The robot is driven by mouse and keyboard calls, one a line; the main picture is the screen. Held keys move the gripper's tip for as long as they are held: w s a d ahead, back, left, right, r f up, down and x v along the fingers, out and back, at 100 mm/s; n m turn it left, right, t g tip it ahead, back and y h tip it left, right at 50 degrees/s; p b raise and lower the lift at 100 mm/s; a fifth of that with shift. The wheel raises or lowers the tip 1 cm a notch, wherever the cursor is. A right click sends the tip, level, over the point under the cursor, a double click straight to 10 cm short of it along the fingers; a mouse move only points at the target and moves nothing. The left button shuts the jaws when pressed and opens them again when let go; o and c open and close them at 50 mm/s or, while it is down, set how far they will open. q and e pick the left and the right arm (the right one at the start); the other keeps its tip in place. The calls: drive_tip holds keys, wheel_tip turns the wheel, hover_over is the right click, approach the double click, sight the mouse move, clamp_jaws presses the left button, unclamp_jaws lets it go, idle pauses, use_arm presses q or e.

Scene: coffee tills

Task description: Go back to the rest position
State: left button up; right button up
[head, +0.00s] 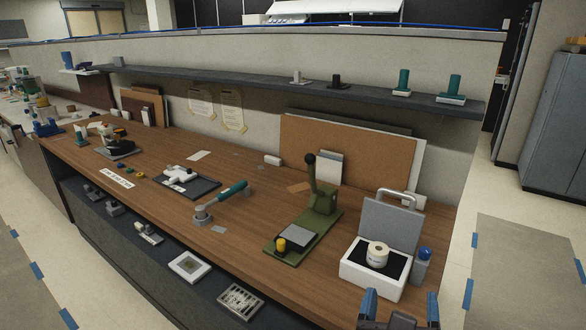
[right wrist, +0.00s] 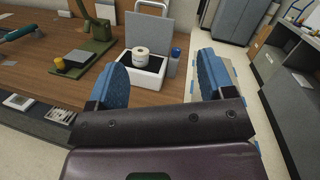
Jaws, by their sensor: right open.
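My right gripper (head: 401,312) is at the bottom right of the head view, in front of the counter's near right corner. It is open, with its two blue fingers apart and nothing between them; the fingers also show large in the right wrist view (right wrist: 164,80). Beyond it, apart from the fingers, a white box (head: 372,281) with a raised grey lid stands on the wooden counter (head: 230,251). A white roll (head: 377,254) sits on the dark pad in the box. My left gripper is not in either view.
A green lever press (head: 321,200) stands left of the box. A blue-capped grey bottle (head: 422,266) stands beside the box's right side. A dark shelf (head: 270,82) runs above the counter. A grey cabinet (head: 556,130) stands at the right, with open floor (head: 535,225) before it.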

wheel_tip(320, 180, up, 3)
drive_tip(key=s+a+n+t+y, duration=0.25)
drive_tip(key=n+t+y, duration=0.25)
drive_tip(key=n+y, duration=1.05)
wheel_tip(320, 180, down, 10)
drive_tip(key=s+a+n+g, duration=0.1)
drive_tip(key=n+g, duration=0.8)
drive_tip(key=n, duration=0.8)
drive_tip(key=s+d+f+n+g+h, duration=0.4)
drive_tip(key=s+d+f+g+h, duration=0.65)
drive_tip(key=d+f, duration=0.55)
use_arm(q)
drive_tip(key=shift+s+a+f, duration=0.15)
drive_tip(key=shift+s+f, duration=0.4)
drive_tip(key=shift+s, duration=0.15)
use_arm(e)
drive_tip(key=w+f+n+t+y, duration=0.1)
drive_tip(key=w+f+t, duration=0.3)
drive_tip(key=f+t, duration=0.3)
drive_tip(key=shift+w+d+f+y, duration=0.2)
drive_tip(key=shift+f+y, duration=0.2)
drive_tip(key=shift+f, duration=1.5)
